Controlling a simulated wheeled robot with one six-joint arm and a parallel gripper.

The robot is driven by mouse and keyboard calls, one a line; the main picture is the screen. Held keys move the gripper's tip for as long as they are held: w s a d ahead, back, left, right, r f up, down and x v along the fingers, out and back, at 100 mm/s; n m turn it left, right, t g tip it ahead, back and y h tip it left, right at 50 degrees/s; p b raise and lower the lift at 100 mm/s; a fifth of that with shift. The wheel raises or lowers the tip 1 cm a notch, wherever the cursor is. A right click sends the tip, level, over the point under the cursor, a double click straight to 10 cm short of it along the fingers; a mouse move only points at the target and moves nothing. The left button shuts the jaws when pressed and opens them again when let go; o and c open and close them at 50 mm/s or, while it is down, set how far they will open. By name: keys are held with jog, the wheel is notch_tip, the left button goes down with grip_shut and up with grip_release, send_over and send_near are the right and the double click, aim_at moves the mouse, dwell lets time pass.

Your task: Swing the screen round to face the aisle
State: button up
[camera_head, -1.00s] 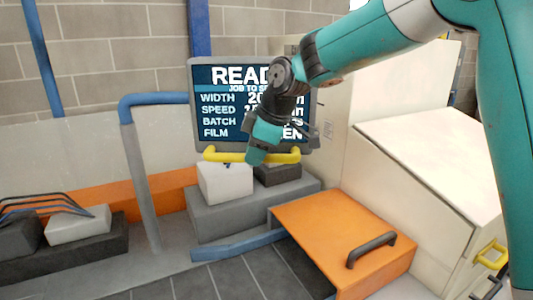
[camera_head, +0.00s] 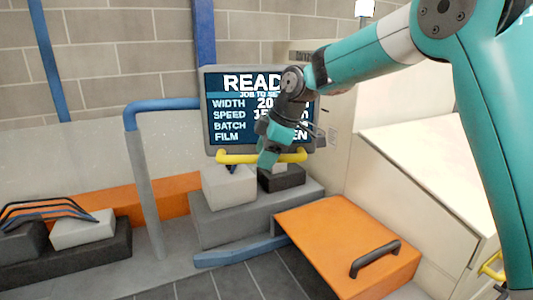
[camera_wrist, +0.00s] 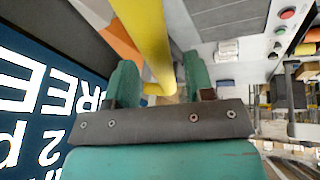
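The screen (camera_head: 225,125) is a dark-framed panel with white text on blue, standing at the back centre in the head view. Its face is mostly towards my camera, and my arm covers part of its right half. A yellow handle bar (camera_head: 237,158) runs along its lower edge. My gripper (camera_head: 266,163) is at this bar, right of its middle. In the wrist view the yellow bar (camera_wrist: 152,45) passes between my two teal fingers (camera_wrist: 160,82). Gaps show on both sides of the bar, so the fingers look open around it. The screen's lettering (camera_wrist: 45,110) fills the left there.
Grey and white blocks (camera_head: 228,187) stand under the screen. An orange box (camera_head: 330,235) with a dark handle is in front right, beside a cream cabinet (camera_head: 430,190). A blue-topped rail (camera_head: 142,170) stands left. Dark floor tiles (camera_head: 240,278) show at the bottom.

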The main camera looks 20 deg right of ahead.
jog(key=shift+d+r, duration=0.1)
jog(key=v, duration=1.7)
jog(key=s+a+f+m+g+b, duration=0.2)
jog(key=s+a+f+m+b, duration=0.2)
jog(key=s+a+f, duration=0.55)
jog(key=s+f+m+b, duration=0.2)
jog(key=s+f, duration=0.6)
jog(key=s, duration=0.2)
jog(key=s+d+f+m+g+b, duration=0.1)
jog(key=s+f+m+b, duration=0.1)
jog(key=s+f, duration=0.5)
jog(key=s+m, duration=0.1)
jog(key=s, duration=0.2)
jog(key=shift+s+d+f, duration=0.25)
jog(key=shift+s+f, duration=0.05)
jog(key=shift+f, duration=0.1)
